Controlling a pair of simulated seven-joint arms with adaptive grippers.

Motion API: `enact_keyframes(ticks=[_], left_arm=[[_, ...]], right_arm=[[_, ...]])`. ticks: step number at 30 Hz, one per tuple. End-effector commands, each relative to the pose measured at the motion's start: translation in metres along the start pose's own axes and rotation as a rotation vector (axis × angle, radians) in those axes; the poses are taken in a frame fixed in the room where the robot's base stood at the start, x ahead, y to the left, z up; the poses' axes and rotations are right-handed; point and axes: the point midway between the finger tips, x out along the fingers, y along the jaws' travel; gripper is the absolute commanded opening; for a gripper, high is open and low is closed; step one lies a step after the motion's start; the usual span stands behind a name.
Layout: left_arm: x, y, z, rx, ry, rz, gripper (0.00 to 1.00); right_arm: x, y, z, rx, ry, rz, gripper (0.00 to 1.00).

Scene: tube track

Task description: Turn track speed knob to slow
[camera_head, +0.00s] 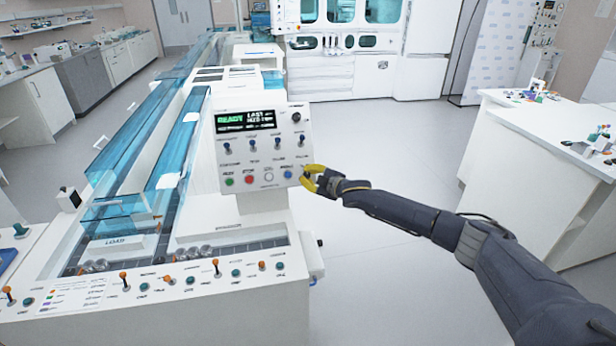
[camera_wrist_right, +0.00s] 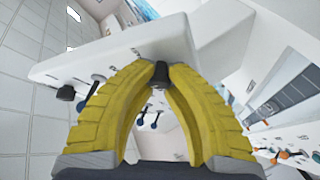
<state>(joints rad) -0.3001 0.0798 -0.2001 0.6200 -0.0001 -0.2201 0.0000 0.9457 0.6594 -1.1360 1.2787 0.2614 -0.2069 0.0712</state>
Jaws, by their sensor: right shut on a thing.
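The white control panel (camera_head: 262,140) stands at the centre of the head view, with a lit display, small blue switches and a row of buttons. My right gripper (camera_head: 308,178) has yellow fingers and is at the panel's lower right corner. In the right wrist view its fingertips (camera_wrist_right: 160,68) are shut on a black knob (camera_wrist_right: 159,75) on the panel face. In the head view the fingers hide this knob, and its label and setting cannot be read. A second black knob (camera_head: 296,117) is at the panel's upper right, free of the gripper. My left gripper is out of view.
The white track bench (camera_head: 160,320) with blue clear covers (camera_head: 130,130) runs away at the left. Its front edge carries orange levers and teal knobs. A white side table (camera_head: 540,130) with small coloured parts stands at the right. The floor between is clear.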

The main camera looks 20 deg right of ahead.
Motion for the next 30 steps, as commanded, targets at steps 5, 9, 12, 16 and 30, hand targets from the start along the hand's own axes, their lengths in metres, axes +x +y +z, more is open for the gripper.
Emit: enact_keyframes(ticks=[5,9,12,16,30], left_arm=[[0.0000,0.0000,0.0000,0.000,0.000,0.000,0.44],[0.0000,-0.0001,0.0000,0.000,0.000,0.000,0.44],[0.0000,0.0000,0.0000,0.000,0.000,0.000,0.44],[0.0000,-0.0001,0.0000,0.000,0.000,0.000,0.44],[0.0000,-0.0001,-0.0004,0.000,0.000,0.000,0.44]], right_arm=[[-0.0009,-0.0005,0.0057,-0.040,-0.011,-0.021,0.00],[-0.0009,-0.0012,0.0061,-0.051,-0.011,-0.030,0.00],[-0.0010,-0.0014,0.0063,-0.054,-0.012,-0.032,0.00],[-0.0010,-0.0014,0.0064,-0.055,-0.012,-0.033,0.00],[-0.0004,-0.0005,0.0033,-0.054,-0.006,-0.031,0.43]])
